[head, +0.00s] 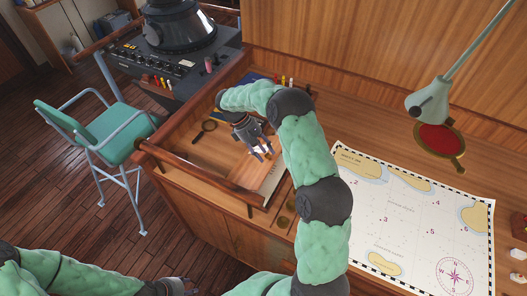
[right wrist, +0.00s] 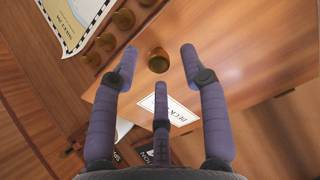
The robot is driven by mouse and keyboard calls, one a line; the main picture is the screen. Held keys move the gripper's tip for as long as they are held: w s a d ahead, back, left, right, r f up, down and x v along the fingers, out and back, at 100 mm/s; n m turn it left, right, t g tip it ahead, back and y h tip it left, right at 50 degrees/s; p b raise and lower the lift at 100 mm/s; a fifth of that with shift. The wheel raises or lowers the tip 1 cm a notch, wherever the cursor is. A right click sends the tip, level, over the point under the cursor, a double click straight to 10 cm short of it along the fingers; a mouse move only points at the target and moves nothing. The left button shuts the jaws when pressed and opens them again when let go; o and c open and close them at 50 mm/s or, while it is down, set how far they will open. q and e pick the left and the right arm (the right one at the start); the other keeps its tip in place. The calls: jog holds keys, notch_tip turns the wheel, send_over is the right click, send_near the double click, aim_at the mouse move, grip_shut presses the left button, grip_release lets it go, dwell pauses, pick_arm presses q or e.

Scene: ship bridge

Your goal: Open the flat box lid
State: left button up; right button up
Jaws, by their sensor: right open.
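The flat wooden box (head: 246,178) lies in the railed left part of the desk, its lid looking closed. In the right wrist view its lid (right wrist: 225,65) fills much of the picture, with a round brass knob (right wrist: 158,61) and a white printed label (right wrist: 182,111). My right gripper (head: 262,153) is above the box, partly hiding it. In the right wrist view its purple fingers (right wrist: 158,50) are spread, empty, with the knob between and beyond the tips. My left gripper (head: 180,287) is low at the bottom edge, partly cut off; its finger state is unclear.
A magnifying glass (head: 204,131) lies left of the box. A wooden rail (head: 190,172) edges this part of the desk. A chart (head: 410,225) and a lamp (head: 428,100) are on the right. Small round brass pieces (head: 281,221) sit near the front edge. A green chair (head: 105,135) stands left.

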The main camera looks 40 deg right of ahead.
jog(key=v, duration=1.1)
jog(key=shift+w+a+r, duration=0.15)
jog(key=shift+w+r, duration=0.05)
jog(key=shift+w, duration=0.1)
